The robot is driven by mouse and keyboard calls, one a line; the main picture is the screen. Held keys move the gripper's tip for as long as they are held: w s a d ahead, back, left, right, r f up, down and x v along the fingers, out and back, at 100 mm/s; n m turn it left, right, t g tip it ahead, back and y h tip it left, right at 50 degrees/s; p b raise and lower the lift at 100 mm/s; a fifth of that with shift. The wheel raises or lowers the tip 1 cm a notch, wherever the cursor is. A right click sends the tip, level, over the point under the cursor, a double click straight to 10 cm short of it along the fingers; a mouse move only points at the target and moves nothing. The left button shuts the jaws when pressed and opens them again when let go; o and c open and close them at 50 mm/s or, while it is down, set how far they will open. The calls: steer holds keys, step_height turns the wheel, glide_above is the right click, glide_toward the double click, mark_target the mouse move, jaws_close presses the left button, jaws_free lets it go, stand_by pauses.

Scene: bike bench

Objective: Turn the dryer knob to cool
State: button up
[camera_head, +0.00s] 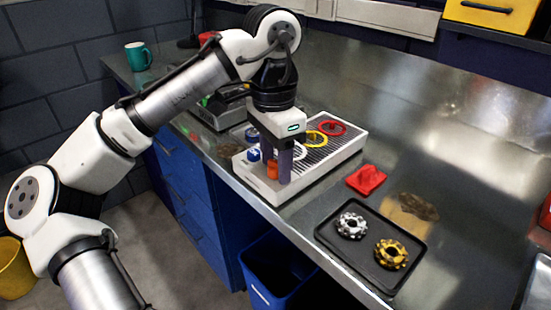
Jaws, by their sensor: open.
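The dryer (327,168) is a pale box with a dark slatted top, standing on the metal bench. Red (333,128), yellow (317,139) and white rings lie on its slats. On its left end are a blue knob-like part (253,154) and an orange part (272,169). I cannot read any marking there, so the knob's setting is unclear. My gripper (279,172) points down over this end, open, with its fingers right beside the orange part. I cannot tell whether they touch it. The arm's end hides part of the dryer's left side.
A black tray (327,238) holds a silver cog (351,225) and a gold cog (391,254). A red block (366,179) lies between tray and dryer. A teal mug (138,56) stands at the far left. The bench's right side is mostly clear.

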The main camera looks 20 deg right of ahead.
steer(key=shift+c, duration=0.3)
steer(key=c, duration=0.9)
steer(key=shift+r, duration=0.1)
steer(key=shift+n+p, duration=0.4)
steer(key=shift+p, duration=0.1)
steer(key=shift+r+n+p, duration=0.2)
steer(key=shift+n+p, duration=0.7)
steer(key=shift+p, duration=0.3)
steer(key=n+p, duration=0.3)
steer(key=shift+n+p, duration=0.3)
steer(key=n+p, duration=0.4)
steer(key=n, duration=0.1)
steer(key=shift+a+h+p, duration=0.1)
steer(key=shift+h+p, duration=0.2)
steer(key=shift+p, duration=0.1)
steer(key=shift+f+n+p, duration=0.2)
steer(key=shift+n+p, duration=0.7)
steer(key=shift+n, duration=0.2)
steer(key=shift+f, duration=0.1)
